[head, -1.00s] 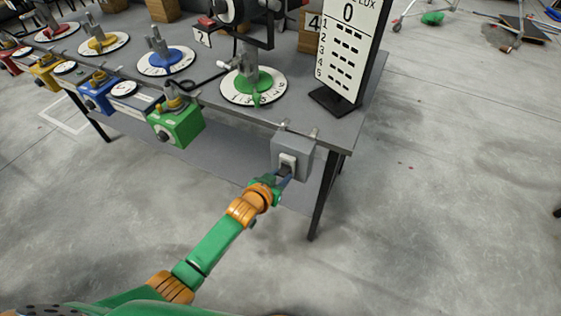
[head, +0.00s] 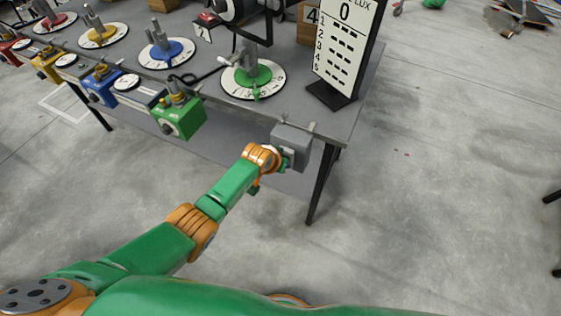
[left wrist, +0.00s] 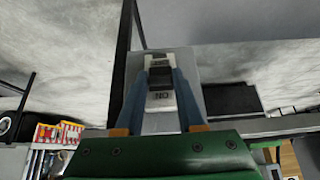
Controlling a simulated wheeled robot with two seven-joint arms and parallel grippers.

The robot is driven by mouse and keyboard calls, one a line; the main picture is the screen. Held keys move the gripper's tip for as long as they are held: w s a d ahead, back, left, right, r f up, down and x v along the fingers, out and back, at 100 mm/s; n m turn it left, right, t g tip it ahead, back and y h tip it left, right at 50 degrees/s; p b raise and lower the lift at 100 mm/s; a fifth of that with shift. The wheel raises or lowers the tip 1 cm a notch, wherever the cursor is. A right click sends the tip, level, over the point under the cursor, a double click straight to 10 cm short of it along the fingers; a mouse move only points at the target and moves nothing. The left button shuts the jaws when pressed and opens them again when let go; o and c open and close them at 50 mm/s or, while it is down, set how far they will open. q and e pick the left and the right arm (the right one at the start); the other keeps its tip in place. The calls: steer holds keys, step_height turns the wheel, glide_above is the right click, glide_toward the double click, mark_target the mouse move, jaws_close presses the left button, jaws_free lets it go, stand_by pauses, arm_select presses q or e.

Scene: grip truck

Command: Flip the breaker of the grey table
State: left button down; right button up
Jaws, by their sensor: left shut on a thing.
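The grey breaker box (head: 291,136) hangs on the front edge of the grey table (head: 345,122), near its right corner. My left gripper (head: 286,160) is at the front of this box, its fingertips largely hidden by the wrist. In the left wrist view, the box (left wrist: 188,66) shows a pale switch plate with OFF and ON labels. My left gripper's blue fingers (left wrist: 160,74) stand on either side of the dark switch lever (left wrist: 159,77) and are shut on it. The lever sits beside the OFF label. My right gripper is out of view.
A green box (head: 180,119) hangs on the table edge left of the breaker, with blue and yellow ones beyond. A green dial (head: 252,80) and a white sign (head: 344,45) reading 0 stand on the table. The floor to the right is mostly clear.

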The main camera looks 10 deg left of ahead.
arm_select(q)
steer(key=c, duration=0.5)
jaws_free()
steer(key=p+v, duration=0.3)
steer(key=v, duration=0.4)
steer(key=shift+p, duration=0.4)
